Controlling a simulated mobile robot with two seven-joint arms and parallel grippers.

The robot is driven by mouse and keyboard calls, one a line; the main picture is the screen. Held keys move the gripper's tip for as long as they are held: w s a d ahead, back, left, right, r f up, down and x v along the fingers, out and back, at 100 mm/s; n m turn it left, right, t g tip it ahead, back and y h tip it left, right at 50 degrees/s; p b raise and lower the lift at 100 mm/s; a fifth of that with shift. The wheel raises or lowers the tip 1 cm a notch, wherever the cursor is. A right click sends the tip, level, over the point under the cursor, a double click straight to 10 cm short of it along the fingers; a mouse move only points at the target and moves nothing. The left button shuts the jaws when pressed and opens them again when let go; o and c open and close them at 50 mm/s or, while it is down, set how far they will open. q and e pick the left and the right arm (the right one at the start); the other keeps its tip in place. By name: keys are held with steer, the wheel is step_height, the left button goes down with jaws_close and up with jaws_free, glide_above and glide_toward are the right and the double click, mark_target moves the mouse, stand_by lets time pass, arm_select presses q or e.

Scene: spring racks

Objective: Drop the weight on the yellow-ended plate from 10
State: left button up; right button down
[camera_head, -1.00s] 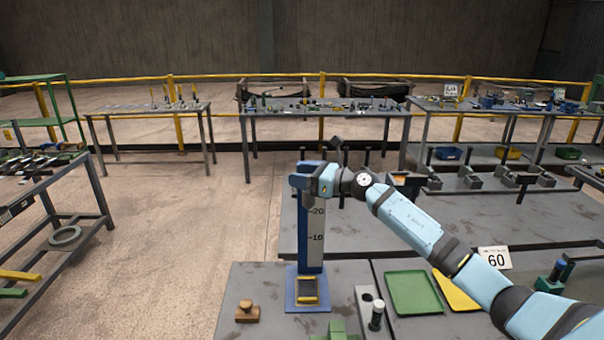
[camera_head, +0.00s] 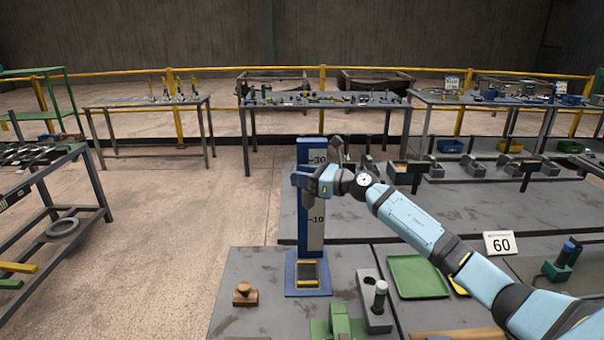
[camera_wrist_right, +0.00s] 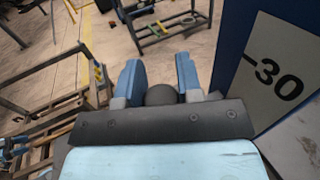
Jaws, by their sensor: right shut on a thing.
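A blue drop stand (camera_head: 314,152) with a white scale marked 30 and 10 rises from the near bench. At its foot lies a dark plate with yellow ends (camera_head: 307,272). My right gripper (camera_head: 301,180) is beside the scale between the 30 and 10 marks, hiding the mark between them. In the right wrist view its blue fingers are shut on a dark round weight (camera_wrist_right: 160,95), with the 30 mark (camera_wrist_right: 277,79) close by at right. The weight is not clear in the head view. My left gripper is out of view.
A wooden stamp-like block (camera_head: 244,293) sits left of the stand. A grey holder with a cylinder (camera_head: 380,295), a green block (camera_head: 340,325) and a green tray (camera_head: 418,276) are to the right. A sign reading 60 (camera_head: 500,243) stands further right.

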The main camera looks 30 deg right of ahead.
arm_select(q)
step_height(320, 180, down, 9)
steer(key=b, duration=0.9)
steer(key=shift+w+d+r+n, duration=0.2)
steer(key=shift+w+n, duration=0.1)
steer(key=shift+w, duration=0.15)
arm_select(e)
step_height(320, 180, down, 13)
steer(key=c, duration=0.8)
jaws_free()
arm_select(q)
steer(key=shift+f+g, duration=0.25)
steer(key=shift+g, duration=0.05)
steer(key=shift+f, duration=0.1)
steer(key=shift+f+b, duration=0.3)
steer(key=shift+b, duration=0.95)
arm_select(e)
steer(key=shift+v, duration=6.95)
